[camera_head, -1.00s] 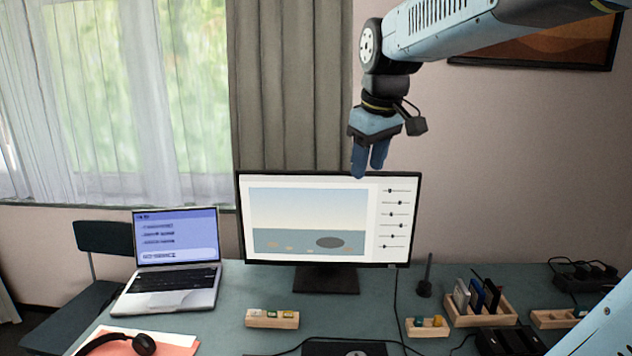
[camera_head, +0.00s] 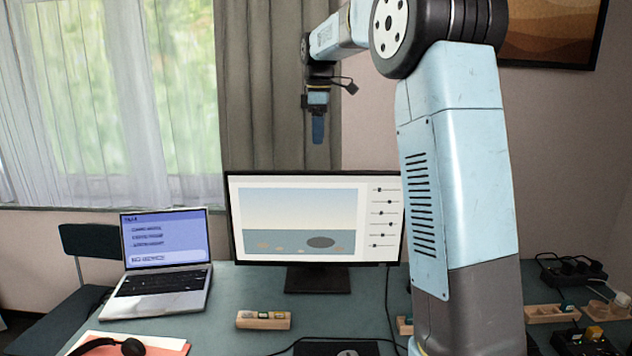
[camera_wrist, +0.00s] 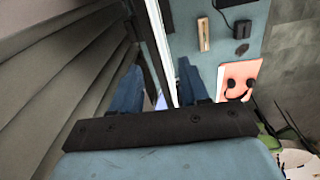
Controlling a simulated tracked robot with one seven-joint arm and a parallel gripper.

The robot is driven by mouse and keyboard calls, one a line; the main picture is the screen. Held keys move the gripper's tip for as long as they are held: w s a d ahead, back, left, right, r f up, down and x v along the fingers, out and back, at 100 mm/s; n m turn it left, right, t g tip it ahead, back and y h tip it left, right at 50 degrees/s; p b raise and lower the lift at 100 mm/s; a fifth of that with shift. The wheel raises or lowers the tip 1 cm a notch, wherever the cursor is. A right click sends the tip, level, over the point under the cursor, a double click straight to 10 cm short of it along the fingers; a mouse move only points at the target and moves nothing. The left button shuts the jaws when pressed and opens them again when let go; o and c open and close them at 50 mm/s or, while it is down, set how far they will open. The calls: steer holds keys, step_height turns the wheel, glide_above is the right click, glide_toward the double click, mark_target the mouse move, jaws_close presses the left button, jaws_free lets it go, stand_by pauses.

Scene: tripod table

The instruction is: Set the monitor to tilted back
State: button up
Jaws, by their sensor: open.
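The monitor (camera_head: 320,220) stands on the table on a dark stand (camera_head: 318,280). Its screen faces me and looks close to upright; the exact tilt is hard to judge. My gripper (camera_head: 318,140) hangs fingers down above the monitor's top edge, and a gap shows between them in the head view. In the wrist view my gripper (camera_wrist: 160,82) is open, with its two blue fingers on either side of the line of the monitor's thin edge (camera_wrist: 158,45). No contact with the monitor shows. The back of the monitor is hidden in the head view.
A laptop (camera_head: 165,265) stands left of the monitor. A wooden holder (camera_head: 263,320) and headphones (camera_head: 105,346) are in front. A curtain (camera_wrist: 55,80) is close behind the monitor. My arm covers part of the table's right side.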

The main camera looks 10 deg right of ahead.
step_height(320, 180, down, 15)
steer(key=w, duration=0.2)
steer(key=shift+r+n, duration=0.2)
steer(key=shift+n, duration=0.2)
steer(key=shift+c, duration=0.4)
steer(key=shift+r, duration=0.1)
jaws_close()
